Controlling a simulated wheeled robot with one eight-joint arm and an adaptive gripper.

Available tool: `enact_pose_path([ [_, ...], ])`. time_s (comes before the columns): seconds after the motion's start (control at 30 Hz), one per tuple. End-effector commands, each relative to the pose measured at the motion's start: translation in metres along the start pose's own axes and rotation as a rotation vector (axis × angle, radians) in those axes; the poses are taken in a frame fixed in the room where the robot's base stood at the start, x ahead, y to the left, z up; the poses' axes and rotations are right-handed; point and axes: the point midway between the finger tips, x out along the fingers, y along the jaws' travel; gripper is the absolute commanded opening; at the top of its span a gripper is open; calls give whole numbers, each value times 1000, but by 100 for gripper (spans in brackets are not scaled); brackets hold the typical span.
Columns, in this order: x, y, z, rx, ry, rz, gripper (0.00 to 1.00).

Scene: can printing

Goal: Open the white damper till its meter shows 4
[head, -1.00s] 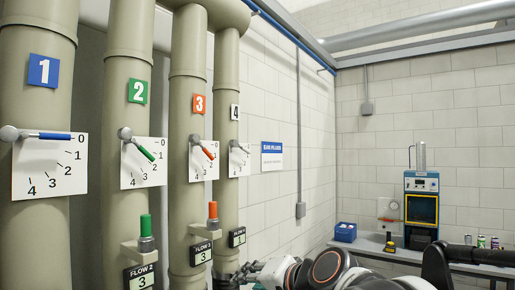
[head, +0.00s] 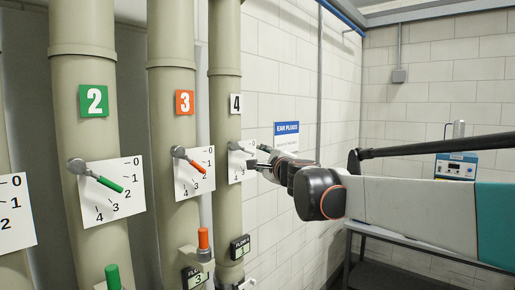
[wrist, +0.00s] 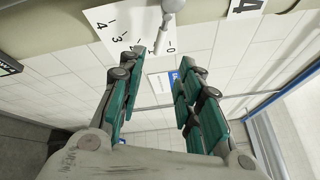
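The white damper's lever (wrist: 163,35) sits on its round pivot over a white dial (wrist: 122,24) in the wrist view. Its end lies near the 0 mark. In the head view this dial (head: 235,165) is on pipe 4, partly hidden by my gripper (head: 262,160). In the wrist view my gripper (wrist: 158,70) is open, its green-padded fingers spread either side of the lever's end in the picture. I cannot tell whether they touch it. The black meter (head: 240,248) is low on pipe 4; its small digit looks like 1.
Pipe 3's orange lever (head: 193,160) and pipe 2's green lever (head: 101,182) are close by on the left. An ear plugs sign (head: 287,135) is on the wall behind my gripper. A bench (head: 420,248) with a blue machine (head: 456,167) stands at the right.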

Motion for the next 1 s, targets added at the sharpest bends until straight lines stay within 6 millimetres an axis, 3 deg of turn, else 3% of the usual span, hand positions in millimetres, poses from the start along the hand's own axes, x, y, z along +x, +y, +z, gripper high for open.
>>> enact_pose_path([
  [0.6,96,-1,1,-3,-1,1,32],
  [0.8,118,-1,1,-3,-1,1,32],
  [1.0,126,0,0,-3,-1,1,32],
])
